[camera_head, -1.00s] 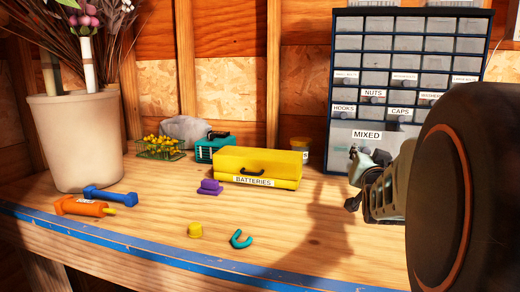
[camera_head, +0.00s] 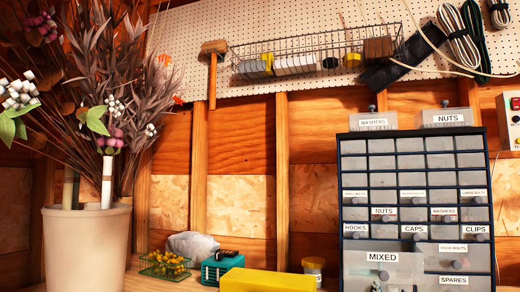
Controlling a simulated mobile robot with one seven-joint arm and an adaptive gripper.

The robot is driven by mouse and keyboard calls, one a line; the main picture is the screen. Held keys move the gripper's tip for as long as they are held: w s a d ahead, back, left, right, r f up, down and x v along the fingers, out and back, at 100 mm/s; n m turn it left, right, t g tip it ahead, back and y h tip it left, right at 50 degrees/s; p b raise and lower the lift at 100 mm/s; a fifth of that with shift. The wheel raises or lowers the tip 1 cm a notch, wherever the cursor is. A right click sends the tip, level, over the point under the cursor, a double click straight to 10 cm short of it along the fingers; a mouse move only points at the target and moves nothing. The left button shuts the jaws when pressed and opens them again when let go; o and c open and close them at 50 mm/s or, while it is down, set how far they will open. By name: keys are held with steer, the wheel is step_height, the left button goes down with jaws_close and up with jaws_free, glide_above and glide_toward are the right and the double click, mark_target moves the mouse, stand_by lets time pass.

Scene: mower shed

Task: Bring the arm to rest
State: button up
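My gripper is out of the picture in the head view, and no part of my arm shows clearly. What it holds, if anything, cannot be seen. The yellow batteries box (camera_head: 275,281) shows only its top part at the bottom edge. The lower part of the bench is out of view.
A dark drawer cabinet (camera_head: 343,180) with labelled drawers stands at the right of the bench. A beige pot (camera_head: 85,250) with dried flowers stands at the left. A wire basket of yellow items (camera_head: 164,265), a teal box (camera_head: 222,267) and a labelled jar (camera_head: 313,268) stand between. A pegboard (camera_head: 300,22) hangs above.

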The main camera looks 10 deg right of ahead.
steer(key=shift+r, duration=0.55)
